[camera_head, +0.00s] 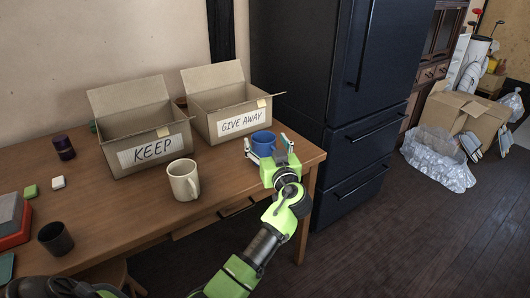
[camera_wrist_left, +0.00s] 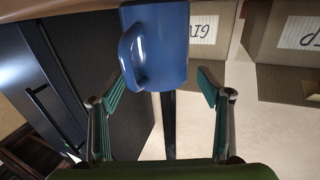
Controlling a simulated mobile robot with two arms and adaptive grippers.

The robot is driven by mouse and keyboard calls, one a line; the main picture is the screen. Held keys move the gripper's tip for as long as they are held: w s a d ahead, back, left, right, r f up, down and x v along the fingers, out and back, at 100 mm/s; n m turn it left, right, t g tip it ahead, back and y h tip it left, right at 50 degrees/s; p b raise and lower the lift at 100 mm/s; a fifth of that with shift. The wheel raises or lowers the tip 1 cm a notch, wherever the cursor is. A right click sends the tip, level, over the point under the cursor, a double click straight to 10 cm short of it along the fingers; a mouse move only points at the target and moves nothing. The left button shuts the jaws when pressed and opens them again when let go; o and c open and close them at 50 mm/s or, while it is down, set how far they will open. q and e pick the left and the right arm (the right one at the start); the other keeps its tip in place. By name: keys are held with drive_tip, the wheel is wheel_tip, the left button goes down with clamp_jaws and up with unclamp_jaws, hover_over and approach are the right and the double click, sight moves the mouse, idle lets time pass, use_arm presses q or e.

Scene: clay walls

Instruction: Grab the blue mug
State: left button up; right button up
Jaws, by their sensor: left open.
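The blue mug (camera_head: 263,141) stands upright on the wooden table near its right end, in front of the GIVE AWAY box. My left gripper (camera_head: 269,147) is at the mug, with its fingers spread to either side. The mug's lower part is hidden by the gripper in the head view. My right gripper is not in view.
The KEEP box (camera_head: 116,153) and GIVE AWAY box (camera_head: 217,127) stand open on the table (camera_head: 120,205). A cream mug (camera_head: 184,181) stands in front, left of the gripper. A dark cup (camera_head: 56,238) is at left. A dark fridge (camera_head: 330,120) stands close to the right.

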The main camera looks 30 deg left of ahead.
use_arm(q)
drive_tip(key=shift+x, duration=1.2)
drive_tip(key=c, duration=1.9)
drive_tip(key=shift+o, duration=0.2)
